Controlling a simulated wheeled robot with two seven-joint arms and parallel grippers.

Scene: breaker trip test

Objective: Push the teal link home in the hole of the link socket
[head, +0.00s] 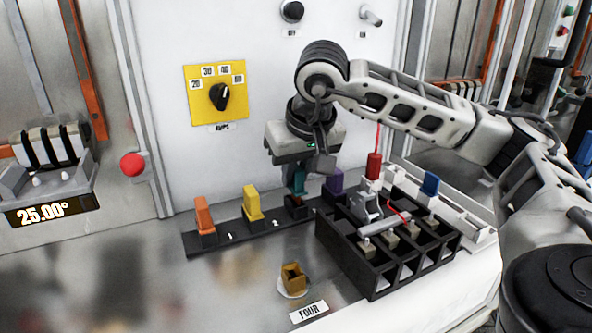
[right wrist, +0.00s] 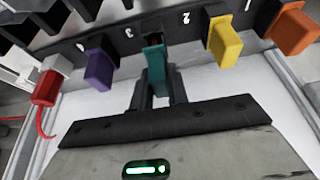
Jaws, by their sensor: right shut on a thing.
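The teal link (head: 298,184) is upright between the jaws of my right gripper (head: 305,172), which is shut on it. It also shows in the right wrist view (right wrist: 156,70), between the dark fingers (right wrist: 156,98). Its far end is at a dark socket block (head: 296,208) on the black rail (head: 215,241), between the yellow and purple links. I cannot tell how deep the link sits in the hole. My left gripper is not in view.
Orange (head: 204,214), yellow (head: 252,202) and purple (head: 335,181) links stand along the rail. A red plug (head: 373,166) with a red wire stands to the right. A black compartment tray (head: 340,250) and a brass-coloured holder (head: 292,277) are in front. The counter at left is clear.

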